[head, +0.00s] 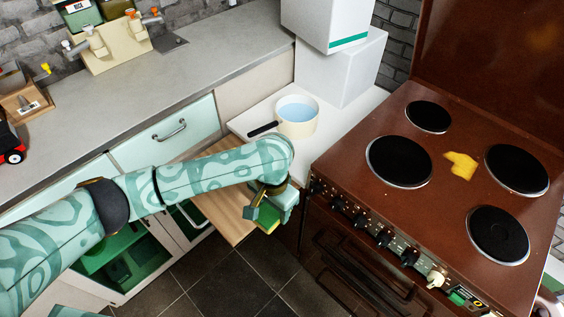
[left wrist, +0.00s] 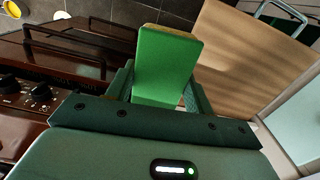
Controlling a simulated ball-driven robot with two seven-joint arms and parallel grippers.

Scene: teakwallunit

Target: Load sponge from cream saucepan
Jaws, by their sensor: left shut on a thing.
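The cream saucepan (head: 297,122) stands on the white counter left of the stove. It has a black handle and light blue water or a blue inside. My left gripper (head: 268,208) is in front of and below the saucepan, over the edge of a pulled-out wooden board. It is shut on a green sponge (left wrist: 167,65) with a yellowish side, which also shows in the head view (head: 267,215). The left wrist view shows the sponge between the fingers. My right gripper is not in view.
The brown stove (head: 450,130) with several black hotplates and a yellow patch is at the right. The wooden board (head: 222,205) juts out below the counter. White boxes (head: 340,68) stand behind the saucepan. An open green-lined cabinet (head: 115,262) is at lower left.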

